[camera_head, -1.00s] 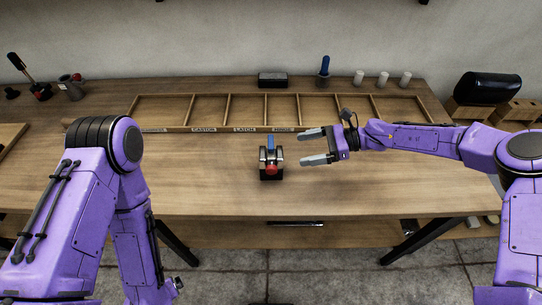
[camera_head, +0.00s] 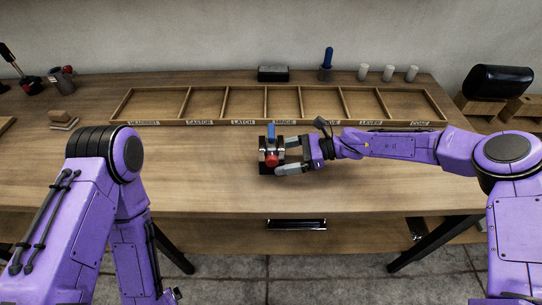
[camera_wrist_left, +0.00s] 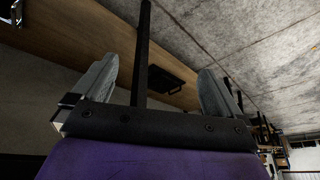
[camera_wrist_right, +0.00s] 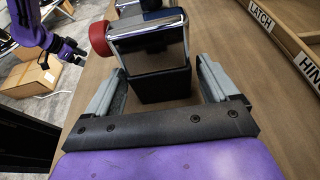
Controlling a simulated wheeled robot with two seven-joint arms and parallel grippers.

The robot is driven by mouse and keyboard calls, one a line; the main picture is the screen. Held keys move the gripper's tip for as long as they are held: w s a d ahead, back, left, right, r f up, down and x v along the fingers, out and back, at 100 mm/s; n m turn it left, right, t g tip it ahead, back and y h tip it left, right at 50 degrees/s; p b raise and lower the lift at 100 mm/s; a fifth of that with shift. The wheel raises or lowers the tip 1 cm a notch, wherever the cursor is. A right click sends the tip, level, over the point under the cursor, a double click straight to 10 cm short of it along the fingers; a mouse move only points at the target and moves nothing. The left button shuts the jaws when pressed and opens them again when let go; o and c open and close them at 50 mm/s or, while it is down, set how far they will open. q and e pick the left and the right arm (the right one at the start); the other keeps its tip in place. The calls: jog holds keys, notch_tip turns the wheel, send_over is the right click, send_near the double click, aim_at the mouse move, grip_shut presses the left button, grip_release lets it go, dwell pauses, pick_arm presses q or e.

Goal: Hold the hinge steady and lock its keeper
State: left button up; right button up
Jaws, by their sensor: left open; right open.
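The hinge (camera_head: 265,166) stands upright on the workbench in front of the tray. It has a dark base, a blue lever (camera_head: 272,131) on top and a red knob (camera_head: 271,160) at the front. In the right wrist view its chrome bracket (camera_wrist_right: 148,30) and black base (camera_wrist_right: 163,86) show, with the red knob (camera_wrist_right: 101,38) at the left. My right gripper (camera_head: 285,157) is open at the hinge's right side, its fingers reaching toward both sides of the base. I cannot tell whether they touch it. My left gripper (camera_wrist_left: 158,72) is open and empty, below the bench level.
A long wooden tray (camera_head: 200,122) with labelled compartments lies behind the hinge. A black box (camera_head: 273,74), a cup with a blue-handled tool (camera_head: 327,66) and white cylinders (camera_head: 388,73) stand along the back.

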jog(key=shift+b+x, duration=0.35)
jog(key=shift+x, duration=0.75)
jog(key=shift+a+f, duration=0.1)
jog(key=shift+a, duration=0.2)
